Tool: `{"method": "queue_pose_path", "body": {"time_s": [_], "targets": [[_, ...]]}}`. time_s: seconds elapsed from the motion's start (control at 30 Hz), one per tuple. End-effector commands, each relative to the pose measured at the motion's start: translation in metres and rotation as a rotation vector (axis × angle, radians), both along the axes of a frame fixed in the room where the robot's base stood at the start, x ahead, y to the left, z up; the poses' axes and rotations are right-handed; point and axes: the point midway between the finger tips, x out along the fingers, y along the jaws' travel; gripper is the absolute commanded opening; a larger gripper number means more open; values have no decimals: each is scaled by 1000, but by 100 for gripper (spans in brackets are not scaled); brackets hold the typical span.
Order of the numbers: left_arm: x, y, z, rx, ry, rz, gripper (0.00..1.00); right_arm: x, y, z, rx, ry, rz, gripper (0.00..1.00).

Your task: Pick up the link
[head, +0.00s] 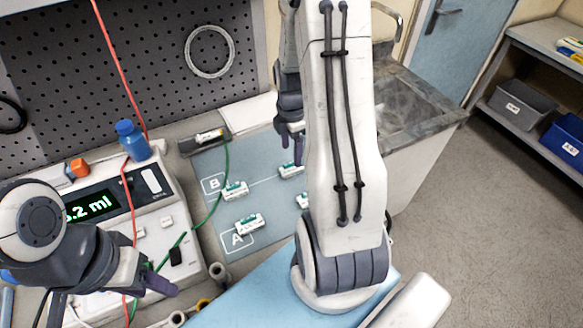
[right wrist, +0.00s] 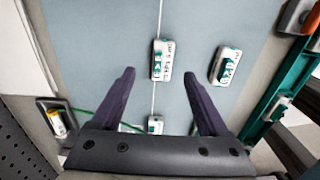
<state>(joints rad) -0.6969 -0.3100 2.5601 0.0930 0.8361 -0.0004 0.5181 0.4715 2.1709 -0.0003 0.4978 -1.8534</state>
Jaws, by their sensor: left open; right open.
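Nothing is clearly marked as the link; I cannot tell which small part it is. White modules with green terminals lie on the grey-blue mat (head: 215,165): one beside the B mark (head: 235,191), one by the A mark (head: 250,223), one under my right gripper (head: 291,171), and one partly hidden by my arm (head: 302,201). My right gripper (head: 292,150) is open and empty above the mat; in the right wrist view, one module (right wrist: 162,60) lies just beyond its fingertips and another (right wrist: 228,66) to the right. My left gripper (head: 160,286) is open at lower left.
A dark holder (head: 188,147) with a small labelled part stands at the mat's back left edge. A pegboard (head: 110,60) stands behind.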

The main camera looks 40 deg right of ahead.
Motion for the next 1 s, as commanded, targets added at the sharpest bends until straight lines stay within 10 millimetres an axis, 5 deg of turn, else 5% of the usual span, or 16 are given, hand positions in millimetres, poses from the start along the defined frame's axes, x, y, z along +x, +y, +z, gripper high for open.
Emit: {"method": "queue_pose_path", "body": {"time_s": [0.3, 0.6, 0.67, 0.8, 1.0], "targets": [[0, 0, 12, 0, 0, 0, 50, -4, 3, -42, 2, 4, -1, 78], [0, 0, 12, 0, 0, 0, 50, -3, 3, -48, 0, 1, -1, 78], [0, 0, 12, 0, 0, 0, 50, -3, 3, -48, 0, 1, -1, 58], [0, 0, 12, 0, 0, 0, 50, -3, 3, -48, 0, 1, -1, 5], [0, 0, 12, 0, 0, 0, 50, -3, 3, -48, 0, 1, -1, 0]]}}
